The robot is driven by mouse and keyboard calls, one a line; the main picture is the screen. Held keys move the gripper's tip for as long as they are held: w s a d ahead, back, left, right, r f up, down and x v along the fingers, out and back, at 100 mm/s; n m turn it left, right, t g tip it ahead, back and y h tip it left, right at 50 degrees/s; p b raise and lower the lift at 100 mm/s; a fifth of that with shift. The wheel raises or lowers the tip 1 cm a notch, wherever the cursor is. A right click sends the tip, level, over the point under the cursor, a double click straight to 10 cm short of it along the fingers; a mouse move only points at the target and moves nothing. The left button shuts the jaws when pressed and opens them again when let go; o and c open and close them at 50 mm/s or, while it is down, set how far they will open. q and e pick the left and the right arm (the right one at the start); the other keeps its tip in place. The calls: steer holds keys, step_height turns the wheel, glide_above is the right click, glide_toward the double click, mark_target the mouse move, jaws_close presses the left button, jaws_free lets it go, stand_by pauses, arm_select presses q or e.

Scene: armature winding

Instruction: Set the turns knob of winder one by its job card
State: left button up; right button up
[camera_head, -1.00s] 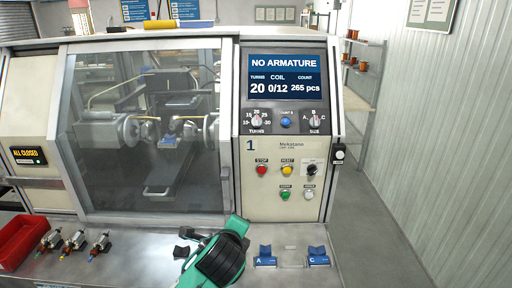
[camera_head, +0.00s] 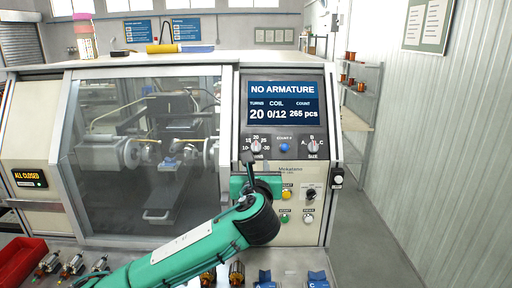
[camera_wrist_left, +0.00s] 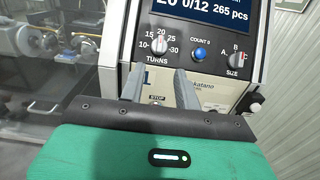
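The turns knob (camera_head: 256,146) of winder one is on the control panel under the display (camera_head: 284,103), which reads NO ARMATURE, turns 20, coil 0/12, count 265 pcs. In the left wrist view the turns knob (camera_wrist_left: 160,43) has a light pointer standing about upright, near the 20 mark. My left gripper (camera_head: 256,163) is in front of the panel just below the knob. In the left wrist view its two fingers (camera_wrist_left: 160,75) are apart with nothing between them, their tips below the dial. The gripper hides the stop button in the head view. My right gripper is out of view.
The size knob (camera_head: 312,146) and blue count button (camera_head: 284,147) are to the right on the panel. Below are the yellow reset (camera_head: 287,194) and green start (camera_head: 284,218) buttons. Armatures and a red bin (camera_head: 20,258) are on the front ledge. Posted sheets are too small to read.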

mark_target(256, 147)
arm_select(q)
steer(key=w+p, duration=0.4)
steer(key=w, duration=0.5)
steer(key=shift+w+r, duration=0.1)
steer(key=shift+w, duration=0.85)
steer(key=c, duration=0.7)
